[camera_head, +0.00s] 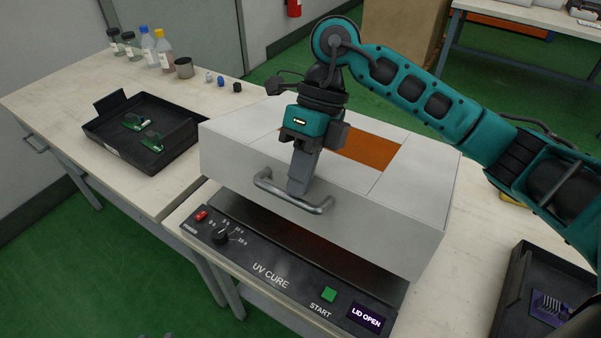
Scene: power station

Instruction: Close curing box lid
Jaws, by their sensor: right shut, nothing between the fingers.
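The curing box lid (225,158) is a large white cover with an orange window (367,150) on top and a metal bar handle (318,208) on its front. A dark gap shows between the lid and the black base (265,255), whose small display (366,319) reads "LID OPEN". My right gripper (298,190) is shut, with its fingers pointing down at the lid's front edge, just behind the handle. I cannot tell whether the fingers touch the lid or handle. My left gripper is not in view.
The base panel has a red switch (201,215), a knob (222,237) and a green start button (329,295). A black tray (110,148) with green parts lies left. Another black tray (512,285) is at right.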

